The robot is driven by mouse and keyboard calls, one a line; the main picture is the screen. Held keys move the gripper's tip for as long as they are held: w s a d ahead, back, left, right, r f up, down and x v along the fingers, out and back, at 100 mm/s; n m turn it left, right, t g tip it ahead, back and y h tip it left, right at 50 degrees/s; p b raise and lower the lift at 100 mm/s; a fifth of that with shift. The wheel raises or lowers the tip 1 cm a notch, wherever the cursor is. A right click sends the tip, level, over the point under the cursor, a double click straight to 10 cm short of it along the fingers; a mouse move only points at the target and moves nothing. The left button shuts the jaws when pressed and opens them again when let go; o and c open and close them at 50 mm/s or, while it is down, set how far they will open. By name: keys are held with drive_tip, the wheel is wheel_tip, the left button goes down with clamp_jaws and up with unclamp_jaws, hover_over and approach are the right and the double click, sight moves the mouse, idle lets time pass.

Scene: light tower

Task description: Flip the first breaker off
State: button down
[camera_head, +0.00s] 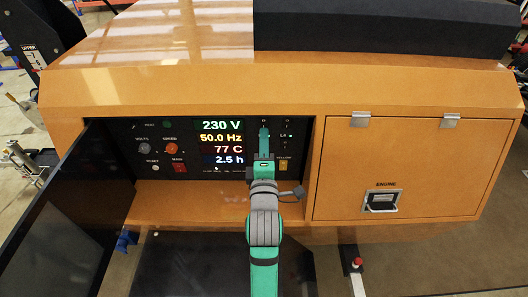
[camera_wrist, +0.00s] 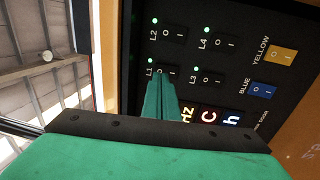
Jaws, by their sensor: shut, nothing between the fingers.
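My gripper is shut and empty, its green fingers pressed together, at the breaker panel in the head view (camera_head: 264,133). In the wrist view my gripper (camera_wrist: 160,84) points at the L1 breaker (camera_wrist: 171,71) and its tips cover part of it. I cannot tell whether they touch it. The L1 breaker is a black rocker marked O and I, with a lit green light beside it. The L2 breaker (camera_wrist: 175,34), L3 breaker (camera_wrist: 216,81) and L4 breaker (camera_wrist: 225,43) also have lit green lights. My arm hides most breakers in the head view.
The panel sits in a recess of an orange housing (camera_head: 413,97). A dark door (camera_head: 72,215) stands open at the left. Displays (camera_head: 221,141), a red knob (camera_head: 171,148), and yellow (camera_wrist: 284,53) and blue (camera_wrist: 263,89) switches are nearby. A closed engine door (camera_head: 340,165) is at the right.

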sight(264, 120)
drive_tip(key=shift+w+r, duration=0.2)
drive_tip(key=shift+w, duration=1.55)
drive_tip(key=shift+w+r, duration=0.15)
drive_tip(key=s+r, duration=0.1)
drive_tip(key=s, duration=1.3)
drive_tip(key=shift+r, duration=0.35)
